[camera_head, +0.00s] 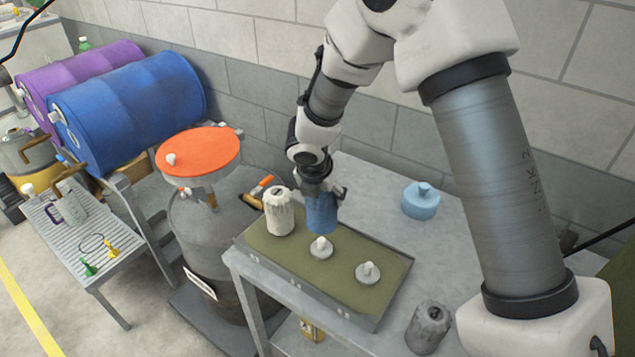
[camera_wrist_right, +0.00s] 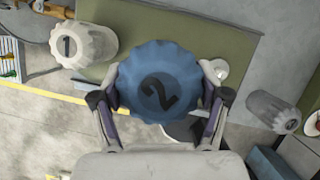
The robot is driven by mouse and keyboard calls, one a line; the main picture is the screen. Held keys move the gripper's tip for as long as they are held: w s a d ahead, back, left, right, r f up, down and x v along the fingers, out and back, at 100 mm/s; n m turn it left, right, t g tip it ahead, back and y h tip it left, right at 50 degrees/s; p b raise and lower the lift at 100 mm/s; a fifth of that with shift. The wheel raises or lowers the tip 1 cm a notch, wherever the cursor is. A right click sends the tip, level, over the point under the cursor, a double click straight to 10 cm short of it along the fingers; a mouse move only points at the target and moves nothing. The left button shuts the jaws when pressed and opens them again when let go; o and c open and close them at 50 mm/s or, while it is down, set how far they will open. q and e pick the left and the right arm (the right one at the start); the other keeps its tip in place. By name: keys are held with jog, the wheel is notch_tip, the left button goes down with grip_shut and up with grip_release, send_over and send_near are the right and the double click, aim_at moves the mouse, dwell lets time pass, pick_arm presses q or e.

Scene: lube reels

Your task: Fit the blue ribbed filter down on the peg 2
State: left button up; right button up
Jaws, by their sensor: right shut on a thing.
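My right gripper (camera_head: 322,192) is shut on the blue ribbed filter (camera_head: 322,214), holding it upright above the green-topped stand (camera_head: 296,258). In the right wrist view the filter (camera_wrist_right: 158,62) shows a dark 2 on its top, with a finger on each side. In the head view, the middle peg (camera_head: 321,248), light grey with a round base, is bare just below and in front of the filter. Another bare peg (camera_head: 367,272) stands to its right. I cannot read any peg numbers. My left gripper is not in view.
A white ribbed filter (camera_head: 279,212) marked 1 stands at the stand's left end. A grey ribbed filter (camera_head: 428,326) is on the metal table (camera_head: 376,182) at front right. A blue knobbed part (camera_head: 421,202) lies behind. An orange-lidded drum (camera_head: 199,154) stands left.

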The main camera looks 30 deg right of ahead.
aim_at(316, 208)
jog(key=shift+f+b, duration=2)
jog(key=shift+f, duration=0.4)
jog(key=shift+f+b, duration=1.95)
jog(key=shift+f, duration=0.45)
jog(key=o, duration=1.7)
jog(key=shift+o, duration=0.2)
jog(key=shift+r, duration=0.15)
jog(key=v, duration=1.2)
